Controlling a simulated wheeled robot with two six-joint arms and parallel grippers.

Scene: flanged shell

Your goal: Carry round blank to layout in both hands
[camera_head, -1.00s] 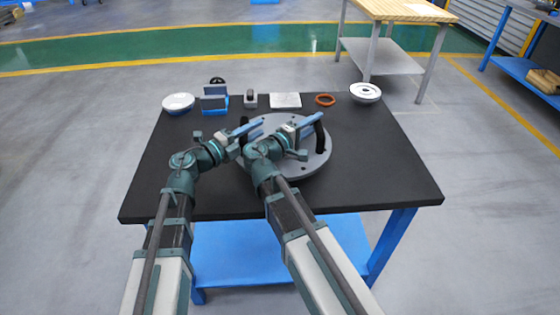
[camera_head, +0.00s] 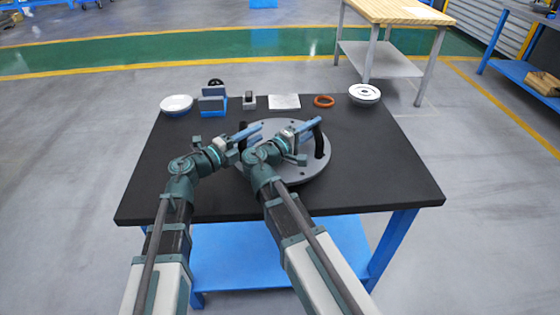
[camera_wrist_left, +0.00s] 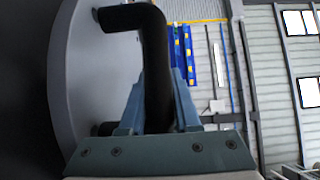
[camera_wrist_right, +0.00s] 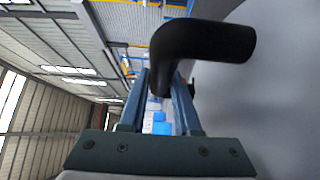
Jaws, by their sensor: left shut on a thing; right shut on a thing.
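The round blank (camera_head: 300,172) is a flat grey disc with small holes and two black handles, over the middle of the dark table. Whether it touches the tabletop I cannot tell. My left gripper (camera_head: 250,129) is shut on the left handle; in the left wrist view the bent black handle (camera_wrist_left: 155,60) stands between its fingers. My right gripper (camera_head: 308,128) is shut on the right handle (camera_head: 319,142); the right wrist view shows this handle (camera_wrist_right: 205,40) between the fingers. My arms hide the near left part of the disc. I cannot make out a separate layout marking.
Along the back of the table (camera_head: 385,180) stand a white bowl (camera_head: 176,104), a blue block fixture (camera_head: 213,104), a small grey part (camera_head: 249,100), a pale plate (camera_head: 284,101), an orange ring (camera_head: 324,101) and a round white flanged part (camera_head: 364,93). The table's right and front left are clear.

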